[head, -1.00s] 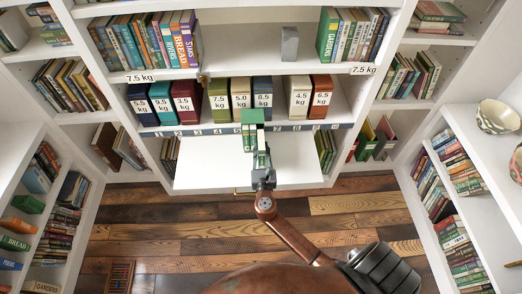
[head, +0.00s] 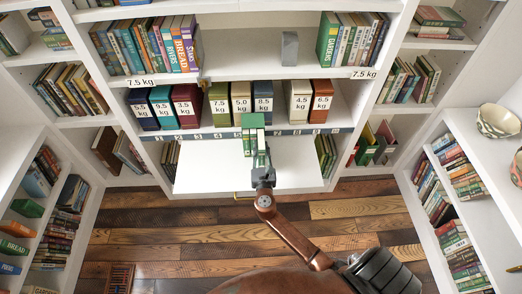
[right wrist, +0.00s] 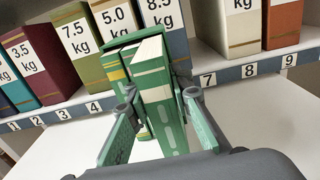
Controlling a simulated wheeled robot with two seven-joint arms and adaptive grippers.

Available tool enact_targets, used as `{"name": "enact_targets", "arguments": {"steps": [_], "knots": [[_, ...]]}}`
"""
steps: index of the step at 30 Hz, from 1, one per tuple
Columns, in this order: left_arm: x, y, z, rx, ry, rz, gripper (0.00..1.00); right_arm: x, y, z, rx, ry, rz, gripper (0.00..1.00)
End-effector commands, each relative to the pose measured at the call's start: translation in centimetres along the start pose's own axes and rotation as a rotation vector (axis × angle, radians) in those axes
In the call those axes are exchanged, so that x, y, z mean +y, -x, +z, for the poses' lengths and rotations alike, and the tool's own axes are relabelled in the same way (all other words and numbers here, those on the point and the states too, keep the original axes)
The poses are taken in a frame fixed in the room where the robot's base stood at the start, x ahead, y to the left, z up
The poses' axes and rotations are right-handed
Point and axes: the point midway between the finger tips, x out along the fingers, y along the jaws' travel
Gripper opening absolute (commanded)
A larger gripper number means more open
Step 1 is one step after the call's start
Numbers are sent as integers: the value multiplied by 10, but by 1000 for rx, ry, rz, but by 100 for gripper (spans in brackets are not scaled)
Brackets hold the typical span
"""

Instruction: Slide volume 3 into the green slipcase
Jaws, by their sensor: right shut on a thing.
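A green book with a white page top (right wrist: 150,48), taken as volume 3 though no number is readable, is upright between the fingers of my right gripper (right wrist: 160,125). The gripper is shut on it. In the head view the green pieces (head: 253,121) overlap at the front of the numbered shelf, beyond my right gripper (head: 262,160). My left gripper is out of view.
A numbered strip (head: 215,133) runs along the shelf edge. Behind it stand weight-labelled boxes, including an olive 7.5 kg (head: 220,104) and a cream 4.5 kg (head: 298,102). A white board (head: 205,165) below is mostly bare. Crowded bookshelves flank both sides.

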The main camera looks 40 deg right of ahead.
Motion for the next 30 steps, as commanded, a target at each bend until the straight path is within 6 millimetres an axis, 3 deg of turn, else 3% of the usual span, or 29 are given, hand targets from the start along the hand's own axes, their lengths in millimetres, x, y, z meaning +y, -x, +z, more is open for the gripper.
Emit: {"name": "enact_targets", "arguments": {"steps": [27, 28, 30], "knots": [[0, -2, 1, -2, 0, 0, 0, 0, -22, 0, -1, 0, 0, 0], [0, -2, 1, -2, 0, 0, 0, 0, -23, 0, -1, 1, 0, 20], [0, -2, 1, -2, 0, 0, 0, -1, -22, 0, -1, 0, 0, 25]]}}
